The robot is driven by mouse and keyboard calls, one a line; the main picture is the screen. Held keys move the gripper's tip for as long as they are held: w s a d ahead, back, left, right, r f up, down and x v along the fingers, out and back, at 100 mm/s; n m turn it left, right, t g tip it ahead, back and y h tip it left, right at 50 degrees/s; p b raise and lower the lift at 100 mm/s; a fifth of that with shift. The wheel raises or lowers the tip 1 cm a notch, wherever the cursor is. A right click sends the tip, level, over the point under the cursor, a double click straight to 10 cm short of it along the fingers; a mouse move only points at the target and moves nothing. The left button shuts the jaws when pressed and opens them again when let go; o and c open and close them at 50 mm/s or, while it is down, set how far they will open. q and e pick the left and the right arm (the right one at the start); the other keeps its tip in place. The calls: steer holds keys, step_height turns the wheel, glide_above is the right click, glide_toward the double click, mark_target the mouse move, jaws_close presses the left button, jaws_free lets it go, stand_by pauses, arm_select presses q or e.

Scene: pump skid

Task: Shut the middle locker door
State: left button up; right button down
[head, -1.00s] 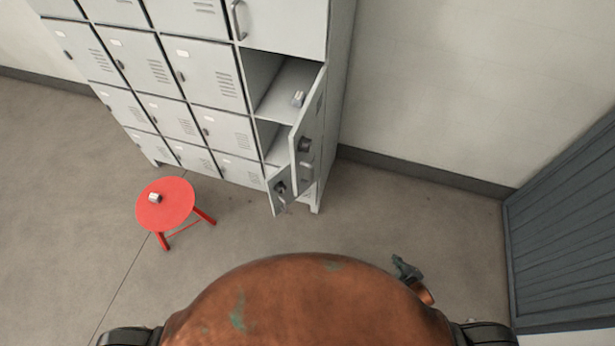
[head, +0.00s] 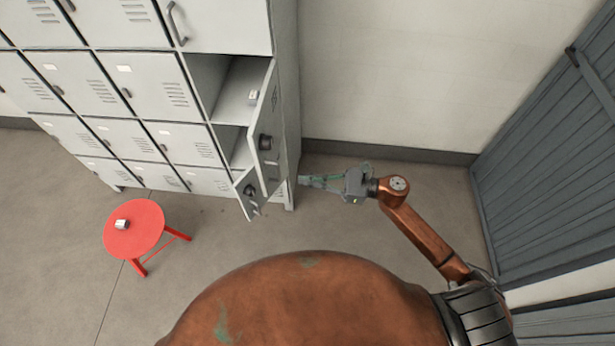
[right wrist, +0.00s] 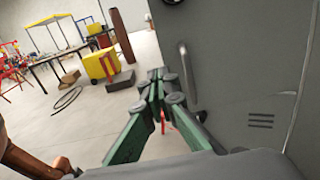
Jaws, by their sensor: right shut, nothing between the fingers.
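The middle locker door (head: 268,135) is grey and stands open in the right column of the locker bank, swung out on its right side. Its outer face carries a dark round lock, a handle and vent slots. My right gripper (head: 303,181) is shut and empty, just right of the lower part of this door, pointing left. In the right wrist view the closed green fingers (right wrist: 157,85) are beside a grey door face (right wrist: 230,75) with a vertical handle (right wrist: 187,72). I cannot tell whether they touch it. My left gripper is out of view.
A smaller lower door (head: 247,194) also stands open below. The upper door (head: 215,22) is shut. A red stool (head: 134,230) stands to the left. A grey slatted panel (head: 545,150) is at the right.

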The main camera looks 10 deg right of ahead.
mark_target(262, 174)
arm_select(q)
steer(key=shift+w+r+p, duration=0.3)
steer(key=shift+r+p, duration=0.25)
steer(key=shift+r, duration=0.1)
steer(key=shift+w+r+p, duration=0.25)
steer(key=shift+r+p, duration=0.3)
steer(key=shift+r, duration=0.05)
arm_select(e)
steer(key=x, duration=1)
steer(key=shift+w+a, duration=0.15)
steer(key=shift+a, duration=0.15)
